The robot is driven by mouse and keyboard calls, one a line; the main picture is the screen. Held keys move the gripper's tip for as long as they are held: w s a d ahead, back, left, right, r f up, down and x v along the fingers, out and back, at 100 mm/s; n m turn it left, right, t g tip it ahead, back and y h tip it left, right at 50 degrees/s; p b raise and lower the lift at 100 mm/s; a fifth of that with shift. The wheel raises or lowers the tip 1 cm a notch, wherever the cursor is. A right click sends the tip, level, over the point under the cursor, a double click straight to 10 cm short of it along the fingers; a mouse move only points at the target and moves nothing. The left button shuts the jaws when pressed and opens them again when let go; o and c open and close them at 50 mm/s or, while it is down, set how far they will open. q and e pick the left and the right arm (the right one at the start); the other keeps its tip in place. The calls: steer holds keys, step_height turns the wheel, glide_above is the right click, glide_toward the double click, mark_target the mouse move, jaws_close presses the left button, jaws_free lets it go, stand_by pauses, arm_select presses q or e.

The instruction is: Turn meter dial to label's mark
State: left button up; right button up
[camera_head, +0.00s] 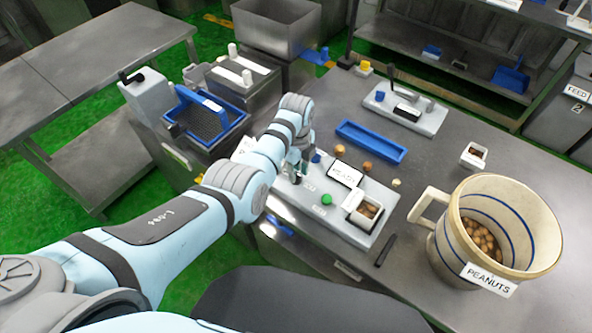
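My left arm comes in from the left, and my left gripper (297,170) points down at the left end of a light grey panel (335,218) on the steel table. A small dark part, perhaps the dial, shows at its fingertips. The gripper hides most of that spot, so the dial's pointer and any mark cannot be read. I cannot tell whether the fingers are open or shut. A white label card (346,174) with dark print stands on the panel. A green button (326,199) and a small bin of nuts (363,211) are also on it. My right gripper is not in view.
A large cream mug (447,232) labelled PEANUTS holds nuts at the right. A blue tray (371,141) and a second grey panel (405,108) lie behind. Several loose nuts lie near the label card. A dark stick (385,251) lies right of the panel.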

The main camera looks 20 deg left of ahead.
arm_select(q)
steer(key=shift+f, duration=0.15)
step_height(320, 180, up, 12)
steer(key=shift+r, duration=0.1)
stand_by(0.3)
stand_by(0.3)
